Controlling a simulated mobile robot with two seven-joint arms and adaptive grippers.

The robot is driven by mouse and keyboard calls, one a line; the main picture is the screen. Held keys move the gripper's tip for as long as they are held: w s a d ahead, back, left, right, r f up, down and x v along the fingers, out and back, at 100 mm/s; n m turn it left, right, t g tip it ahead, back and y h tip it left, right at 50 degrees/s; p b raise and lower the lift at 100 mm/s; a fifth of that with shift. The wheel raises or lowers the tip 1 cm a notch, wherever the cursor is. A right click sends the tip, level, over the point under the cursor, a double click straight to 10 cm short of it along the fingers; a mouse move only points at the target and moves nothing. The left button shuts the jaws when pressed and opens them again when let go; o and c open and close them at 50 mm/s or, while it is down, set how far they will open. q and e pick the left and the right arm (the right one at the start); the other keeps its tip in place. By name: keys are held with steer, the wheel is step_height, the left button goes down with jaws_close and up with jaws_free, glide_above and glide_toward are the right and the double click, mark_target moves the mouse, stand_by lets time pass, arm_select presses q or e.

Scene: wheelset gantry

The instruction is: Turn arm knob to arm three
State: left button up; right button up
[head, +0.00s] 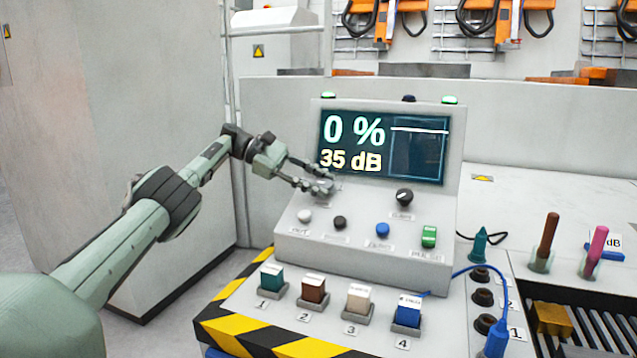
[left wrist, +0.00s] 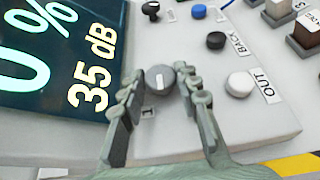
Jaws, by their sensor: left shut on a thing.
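My left gripper (head: 325,184) reaches in from the left to the upper left of the sloped control panel (head: 290,243), just below the screen. It is shut on a dark grey round knob (left wrist: 160,80), with one finger on each side in the left wrist view. A short light pointer line shows on the knob's face. A small label (left wrist: 147,113) beside it is partly hidden by the fingers, so its text is unclear. In the head view the fingers mostly cover this knob. My right gripper is not in view.
The screen (head: 383,145) reads 0 % and 35 dB. A second black knob (head: 404,196) sits to the right. Numbered blocks stand in front.

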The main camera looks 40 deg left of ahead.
arm_select(q)
steer(key=shift+d, duration=0.1)
steer(key=o, duration=1.1)
steer(key=shift+s+f+t, duration=0.1)
steer(key=shift+f+t, duration=0.05)
steer(key=shift+t, duration=0.15)
